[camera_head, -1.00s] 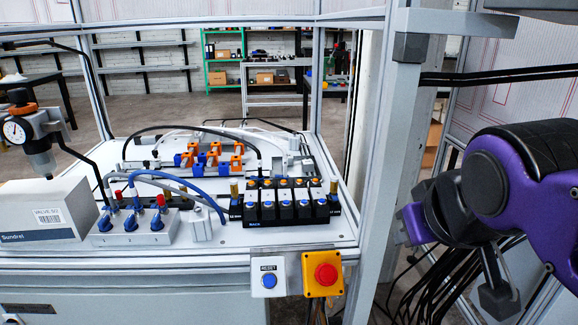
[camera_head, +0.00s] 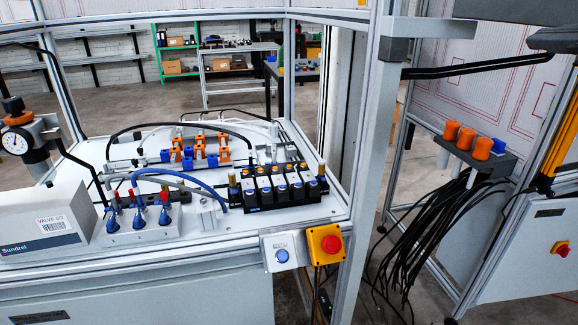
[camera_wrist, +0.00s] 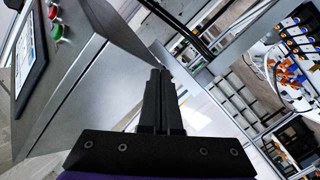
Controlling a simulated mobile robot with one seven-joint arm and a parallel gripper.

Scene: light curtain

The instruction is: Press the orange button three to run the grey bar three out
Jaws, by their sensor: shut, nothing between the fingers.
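A black valve block (camera_head: 252,203) stands at the front right of the white bench top, with a row of small orange buttons (camera_head: 278,168) along its top. No numbers are legible, so I cannot tell which is three. Behind it, several orange and blue fittings (camera_head: 198,153) stand in a row; I cannot make out a separate grey bar three. My gripper (camera_wrist: 159,72) is shut and empty in the wrist view, in free air beside a grey cabinet. The valve block is far off at the upper right there. My gripper is outside the head view.
A frame post (camera_head: 371,150) rises right of the bench. A yellow stop box (camera_head: 314,246) and blue reset button (camera_head: 282,255) sit on the front edge. A grey cabinet (camera_wrist: 95,85) with a screen is close left of my gripper. Black cables (camera_head: 425,235) hang at right.

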